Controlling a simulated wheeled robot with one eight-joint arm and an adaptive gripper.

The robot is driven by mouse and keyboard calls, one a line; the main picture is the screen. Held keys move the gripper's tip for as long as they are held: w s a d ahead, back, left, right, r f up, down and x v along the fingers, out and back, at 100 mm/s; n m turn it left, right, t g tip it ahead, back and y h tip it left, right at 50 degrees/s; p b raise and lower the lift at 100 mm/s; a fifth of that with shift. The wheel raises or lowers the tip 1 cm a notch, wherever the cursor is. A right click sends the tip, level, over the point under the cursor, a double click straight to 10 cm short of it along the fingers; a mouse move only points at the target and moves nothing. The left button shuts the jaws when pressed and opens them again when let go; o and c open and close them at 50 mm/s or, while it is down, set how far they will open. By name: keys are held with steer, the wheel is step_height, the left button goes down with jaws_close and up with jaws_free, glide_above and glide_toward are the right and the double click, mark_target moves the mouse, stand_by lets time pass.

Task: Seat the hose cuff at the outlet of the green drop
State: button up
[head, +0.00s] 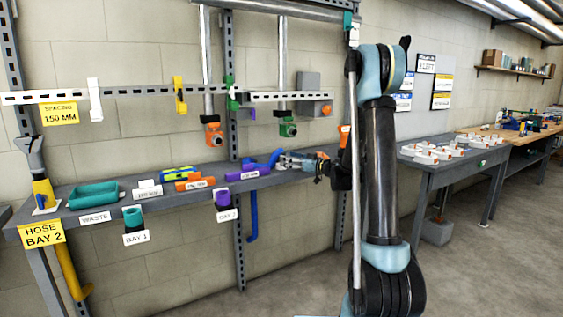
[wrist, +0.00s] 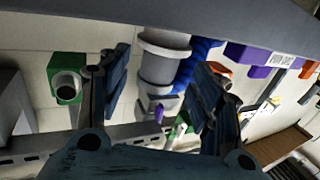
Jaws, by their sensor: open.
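The green drop (head: 288,127) hangs from the wall rail, above and slightly left of my gripper in the head view. In the wrist view, which looks inverted, a green block (wrist: 66,70) with a round grey outlet shows left of the jaws; its opening looks empty. My gripper (wrist: 158,92) is open, with one finger on each side of a grey cylinder (wrist: 165,60), apparently the hose cuff. Contact with it cannot be told. Blue ribbed hose (wrist: 203,58) shows beside the cylinder. In the head view, my gripper (head: 288,161) is over the bench's back right, by the blue hose (head: 262,165).
The orange drop (head: 213,132) hangs left of the green one, and a grey box (head: 310,82) is at right. The bench (head: 150,205) holds a teal tray (head: 93,194), purple parts (head: 248,174) and orange and yellow parts.

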steer(key=shift+x, duration=2.6)
steer(key=shift+w+f, duration=0.1)
steer(key=c, duration=1.1)
